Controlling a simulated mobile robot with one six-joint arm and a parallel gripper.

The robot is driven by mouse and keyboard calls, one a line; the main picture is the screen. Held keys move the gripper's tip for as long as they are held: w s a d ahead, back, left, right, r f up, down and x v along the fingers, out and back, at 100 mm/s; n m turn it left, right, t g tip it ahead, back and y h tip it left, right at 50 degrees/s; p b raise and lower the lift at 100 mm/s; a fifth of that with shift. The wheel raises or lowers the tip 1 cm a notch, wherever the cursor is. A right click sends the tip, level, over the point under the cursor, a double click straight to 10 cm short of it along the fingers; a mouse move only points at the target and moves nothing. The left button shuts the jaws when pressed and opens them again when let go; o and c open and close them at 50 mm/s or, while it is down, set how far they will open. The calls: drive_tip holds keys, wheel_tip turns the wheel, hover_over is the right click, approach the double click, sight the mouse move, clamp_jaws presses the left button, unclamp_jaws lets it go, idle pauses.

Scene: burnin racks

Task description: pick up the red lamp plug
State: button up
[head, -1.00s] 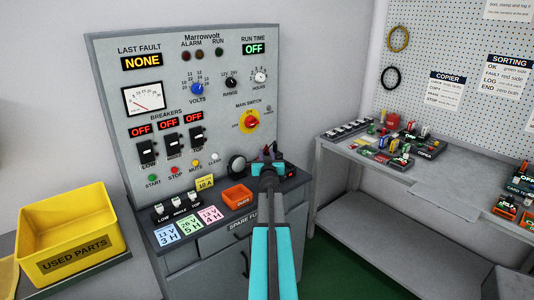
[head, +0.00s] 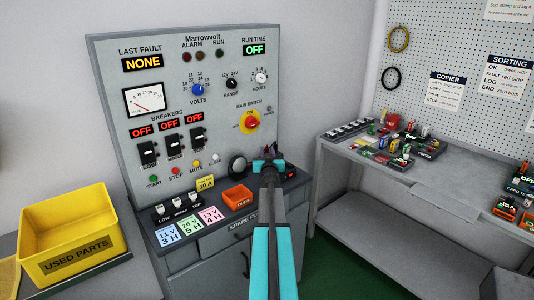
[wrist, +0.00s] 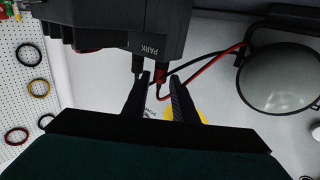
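The red lamp plug (wrist: 159,76) points out of a dark block marked PARK (wrist: 150,40) in the wrist view. A red lead runs from it toward the round lamp (wrist: 283,75). A black plug (wrist: 138,64) sits beside it in the same block. My gripper (wrist: 159,80) is open, its two dark fingertips on either side of the red plug with a gap showing. I cannot tell whether a finger touches it. In the head view my gripper (head: 268,158) is over the right end of the bench, hiding the plug; the lamp (head: 237,165) is just left of it.
An upright panel (head: 215,120) with switches and dials stands behind the bench. An orange tray (head: 237,197) and coloured cards (head: 189,226) lie left of my arm. A yellow bin (head: 70,222) is at far left. A side bench (head: 400,182) with small parts is at right.

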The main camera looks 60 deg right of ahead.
drive_tip(key=shift+x, duration=1.3)
clamp_jaws()
